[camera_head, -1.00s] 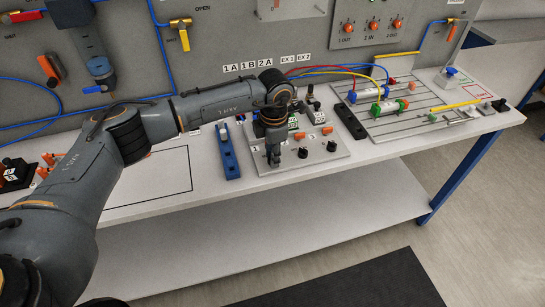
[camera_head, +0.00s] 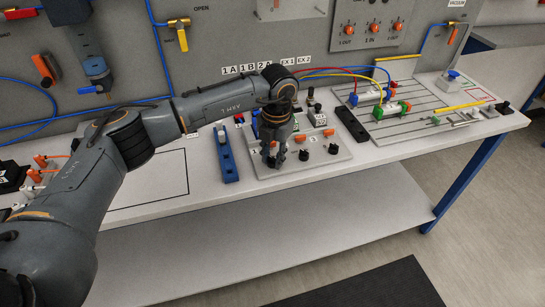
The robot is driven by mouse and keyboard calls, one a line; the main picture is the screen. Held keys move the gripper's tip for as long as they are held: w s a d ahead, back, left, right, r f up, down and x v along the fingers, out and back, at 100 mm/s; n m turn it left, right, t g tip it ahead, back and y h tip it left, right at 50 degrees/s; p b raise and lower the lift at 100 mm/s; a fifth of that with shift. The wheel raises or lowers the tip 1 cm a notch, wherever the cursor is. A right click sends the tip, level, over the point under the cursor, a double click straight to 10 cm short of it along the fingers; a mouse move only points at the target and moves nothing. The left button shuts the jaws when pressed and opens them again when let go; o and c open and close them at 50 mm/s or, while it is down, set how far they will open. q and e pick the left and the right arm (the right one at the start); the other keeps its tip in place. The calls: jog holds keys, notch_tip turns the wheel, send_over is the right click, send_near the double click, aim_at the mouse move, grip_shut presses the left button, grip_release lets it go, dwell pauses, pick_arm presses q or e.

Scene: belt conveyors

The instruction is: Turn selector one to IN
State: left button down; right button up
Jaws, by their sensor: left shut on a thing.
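A light grey control plate (camera_head: 325,163) lies on the bench, with a row of black selector knobs along its front. The middle knob (camera_head: 304,155) and the right knob (camera_head: 333,149) are in plain sight. My left gripper (camera_head: 273,161) points down at the left end of this row, beside a small label 1 (camera_head: 254,151). Its fingers are shut on the left knob, selector one, which they mostly hide. I cannot read the knob's pointer or its IN marking. My right gripper is not in view.
Orange parts (camera_head: 328,132) sit just behind the knobs. A blue rail-like block (camera_head: 228,165) stands close to the left of the plate. A cylinder rig (camera_head: 400,120) with hoses is at the right. The bench's front edge is clear.

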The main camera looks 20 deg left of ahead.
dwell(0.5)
pick_arm(q)
jog(key=c, duration=1.1)
grip_release()
jog(key=r, duration=0.8)
jog(key=d+r, duration=0.1)
jog(key=r, duration=0.3)
jog(key=shift+s, duration=0.1)
